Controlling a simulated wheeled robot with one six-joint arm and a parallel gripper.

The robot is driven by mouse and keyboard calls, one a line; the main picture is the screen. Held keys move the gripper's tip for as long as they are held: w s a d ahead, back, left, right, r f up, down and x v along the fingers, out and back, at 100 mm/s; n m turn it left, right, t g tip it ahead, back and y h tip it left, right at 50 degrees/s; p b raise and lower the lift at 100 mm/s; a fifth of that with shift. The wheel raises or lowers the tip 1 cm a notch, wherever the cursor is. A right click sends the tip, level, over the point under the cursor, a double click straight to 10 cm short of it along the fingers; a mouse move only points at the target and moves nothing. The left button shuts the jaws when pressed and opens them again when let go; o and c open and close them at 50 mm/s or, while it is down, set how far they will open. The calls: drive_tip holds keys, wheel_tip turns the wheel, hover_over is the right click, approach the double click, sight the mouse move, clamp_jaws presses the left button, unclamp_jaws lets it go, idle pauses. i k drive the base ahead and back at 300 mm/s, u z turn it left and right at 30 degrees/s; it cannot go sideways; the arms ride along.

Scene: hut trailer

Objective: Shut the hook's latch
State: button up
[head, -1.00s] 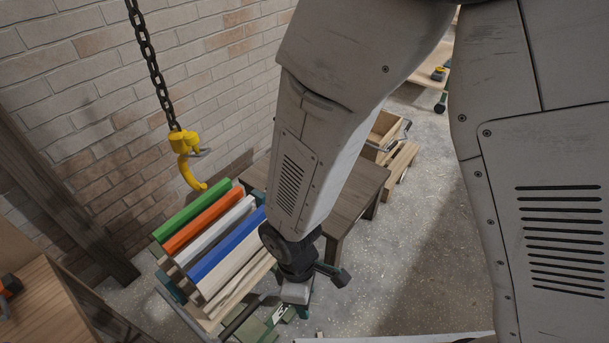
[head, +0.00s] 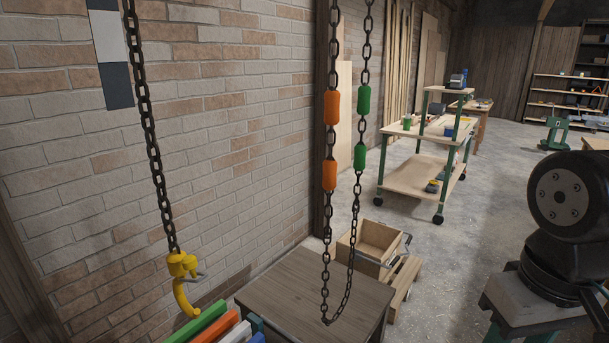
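The yellow hook (head: 181,288) hangs from a dark chain (head: 149,130) at the lower left of the head view. The latch's free end looks apart from the hook tip, so the mouth appears open. My gripper's fingers cannot be made out there, and nothing of mine touches the hook or latch.
A wooden table (head: 318,297) stands right of the hook, with coloured bars (head: 212,327) below it. A looped chain with orange and green sleeves (head: 331,107) hangs over the table. A wooden crate (head: 371,245) and a wheeled cart (head: 424,176) stand behind. The brick wall is behind the hook.

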sight(189, 261)
drive_tip(key=u, duration=0.55)
drive_tip(key=i, duration=0.8)
drive_tip(key=u, duration=0.45)
